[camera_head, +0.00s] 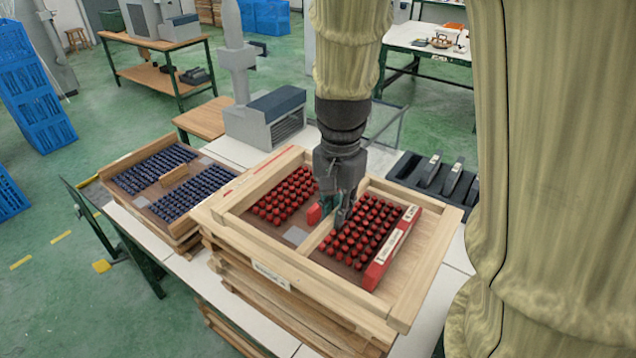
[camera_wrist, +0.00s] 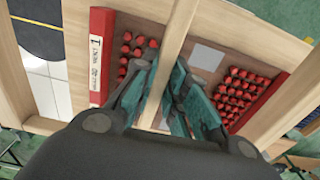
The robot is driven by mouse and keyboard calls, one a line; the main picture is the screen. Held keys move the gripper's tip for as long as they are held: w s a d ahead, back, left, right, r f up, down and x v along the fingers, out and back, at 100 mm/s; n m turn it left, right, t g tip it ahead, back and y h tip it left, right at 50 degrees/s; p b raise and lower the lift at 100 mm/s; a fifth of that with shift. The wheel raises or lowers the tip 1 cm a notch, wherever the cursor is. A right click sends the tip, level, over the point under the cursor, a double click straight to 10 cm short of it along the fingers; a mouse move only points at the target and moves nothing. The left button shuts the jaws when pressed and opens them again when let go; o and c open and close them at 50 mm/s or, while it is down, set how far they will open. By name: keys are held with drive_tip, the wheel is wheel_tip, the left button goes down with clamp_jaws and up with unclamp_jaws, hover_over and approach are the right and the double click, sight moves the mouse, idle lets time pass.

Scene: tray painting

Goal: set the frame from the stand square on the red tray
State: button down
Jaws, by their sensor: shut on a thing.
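My gripper (camera_head: 338,212) is shut on the middle bar of the wooden frame (camera_head: 430,262), as the wrist view also shows (camera_wrist: 168,105). The frame surrounds the red pieces of the red tray (camera_head: 386,257), which stand in two blocks on either side of the bar. The tray's labelled red end strip (camera_wrist: 100,55) lies inside the frame's opening. In the head view a wood-coloured strip separates it from the frame's right beam. I cannot tell whether the frame touches the tray or hangs just above it. The gripper hides part of the bar. I cannot identify the stand.
A tray of dark blue pieces (camera_head: 160,180) stands on a stack at the left. A grey machine (camera_head: 265,118) is behind. Wooden trays (camera_head: 262,312) are stacked under the red one.

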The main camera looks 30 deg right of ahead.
drive_tip(key=w+d+b, duration=0.1)
drive_tip(key=w+d, duration=0.1)
drive_tip(key=w, duration=0.2)
drive_tip(key=w+d+f+b, duration=0.1)
drive_tip(key=w+d, duration=0.1)
drive_tip(key=w, duration=0.2)
drive_tip(key=w+d+b, duration=0.1)
drive_tip(key=w+d, duration=0.1)
drive_tip(key=w, duration=0.3)
drive_tip(key=shift+f+b, duration=0.3)
drive_tip(key=shift+s+a+f+b, duration=0.1)
drive_tip(key=shift+a+f+b, duration=0.05)
drive_tip(key=shift+f+b, duration=0.4)
wheel_tip(320, 180, down, 2)
drive_tip(key=b, duration=0.2)
drive_tip(key=shift+f+b, duration=0.15)
drive_tip(key=shift+b, duration=0.25)
drive_tip(key=c, duration=1.4)
unclamp_jaws()
drive_tip(key=shift+f, duration=0.1)
drive_tip(key=shift+c, duration=0.2)
wheel_tip(320, 180, up, 12)
drive_tip(key=b, duration=0.3)
drive_tip(key=shift+b, duration=0.35)
